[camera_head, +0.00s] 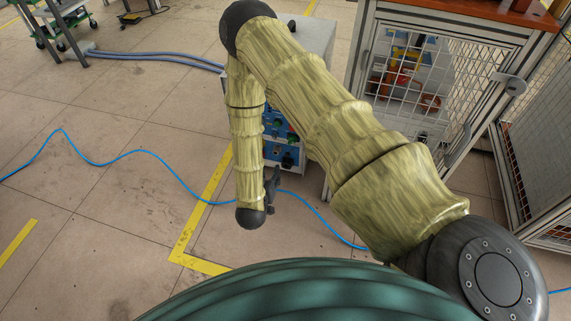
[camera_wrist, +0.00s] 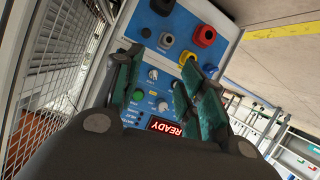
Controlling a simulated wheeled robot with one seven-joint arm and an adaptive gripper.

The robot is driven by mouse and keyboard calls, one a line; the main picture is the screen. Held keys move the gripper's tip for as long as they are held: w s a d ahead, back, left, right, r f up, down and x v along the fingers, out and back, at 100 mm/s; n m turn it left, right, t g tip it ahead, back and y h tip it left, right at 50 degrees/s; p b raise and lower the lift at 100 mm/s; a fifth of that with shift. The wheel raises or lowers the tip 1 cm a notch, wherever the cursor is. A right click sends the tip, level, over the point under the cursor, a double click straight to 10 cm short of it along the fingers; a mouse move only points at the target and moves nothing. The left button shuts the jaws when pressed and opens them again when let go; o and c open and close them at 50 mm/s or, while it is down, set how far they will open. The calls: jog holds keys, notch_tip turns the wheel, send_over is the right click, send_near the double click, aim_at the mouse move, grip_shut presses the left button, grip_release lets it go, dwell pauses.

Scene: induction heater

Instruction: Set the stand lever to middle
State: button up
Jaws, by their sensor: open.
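The induction heater is a grey box (camera_head: 312,42) with blue front panels (camera_head: 278,152), partly hidden behind my arm in the head view. In the wrist view its blue panel (camera_wrist: 168,22) fills the middle, tilted, with small knobs (camera_wrist: 152,73), a green button (camera_wrist: 137,95) and a red READY display (camera_wrist: 166,127). I cannot tell which part is the stand lever. My gripper (camera_head: 272,188) is in front of the heater's lower front in the head view. In the wrist view my gripper (camera_wrist: 162,72) is open, its dark green fingers spread before the panel. I see nothing held between them.
Black, yellow, grey and blue connectors (camera_wrist: 184,40) sit on the panel. A mesh-walled cage (camera_head: 440,75) stands right of the heater. A blue cable (camera_head: 110,160) crosses the tiled floor, and yellow tape (camera_head: 205,200) marks a corner. The floor at left is mostly clear.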

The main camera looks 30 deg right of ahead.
aim_at(289, 153)
jog(key=w+d+f+m+g+h+b, duration=0.1)
jog(key=f+h+b, duration=0.5)
jog(key=b, duration=0.7)
jog(key=w+d+f+m, duration=0.1)
jog(key=w+m, duration=0.1)
jog(key=shift+w+d+f+m+h, duration=0.2)
jog(key=shift+d+m+h, duration=0.1)
jog(key=shift+d+m, duration=0.1)
jog(key=b+x, duration=0.6)
jog(key=x, duration=0.4)
jog(key=shift+d, duration=0.4)
jog(key=shift+w, duration=0.1)
